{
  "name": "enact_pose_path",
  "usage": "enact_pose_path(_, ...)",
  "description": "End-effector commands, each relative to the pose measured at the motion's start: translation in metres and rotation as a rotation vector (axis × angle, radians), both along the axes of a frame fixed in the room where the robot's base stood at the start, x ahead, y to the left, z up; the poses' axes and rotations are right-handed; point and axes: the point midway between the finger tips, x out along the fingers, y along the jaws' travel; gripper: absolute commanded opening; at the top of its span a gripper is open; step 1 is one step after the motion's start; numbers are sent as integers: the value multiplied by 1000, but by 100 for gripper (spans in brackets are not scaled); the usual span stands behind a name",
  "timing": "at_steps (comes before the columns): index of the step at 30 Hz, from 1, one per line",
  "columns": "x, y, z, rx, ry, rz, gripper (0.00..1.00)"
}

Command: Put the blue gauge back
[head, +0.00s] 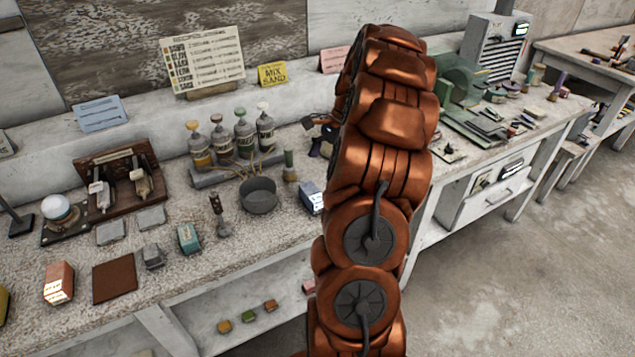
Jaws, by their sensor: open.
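No blue gauge can be made out for certain. A dark wooden rack (115,160) on the left of the bench holds two pale metal gauge-like tools, a left one (101,195) and a right one (141,183). A small blue and white block (311,198) lies on the bench just left of my arm, partly covered by it. A teal block (188,238) lies further left. My gripper (315,133) shows only as dark parts poking out left of my copper arm, over the back of the bench. It is open; most of it is hidden. A small purplish patch beside it is unclear.
A grey bowl (259,196) and several capped bottles (222,142) stand mid-bench. A white sphere (55,207) sits on a dark base at left. A brown square mat (115,282) lies at the front. A green machine (462,85) stands right of my arm.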

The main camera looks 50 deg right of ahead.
Motion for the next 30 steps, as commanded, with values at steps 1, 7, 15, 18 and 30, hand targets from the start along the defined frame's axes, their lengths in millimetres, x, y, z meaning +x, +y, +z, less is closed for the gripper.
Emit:
enact_pose_path(1, 0, -3, 4, -3, -2, -1, 100)
enact_pose_path(7, -2, -8, 17, -2, -1, -1, 100)
enact_pose_path(15, -1, -3, 22, -2, -2, 16, 100)
enact_pose_path(18, 4, 17, 28, -11, -11, 80, 100)
enact_pose_path(30, -4, 179, 65, -90, -77, 655, 100)
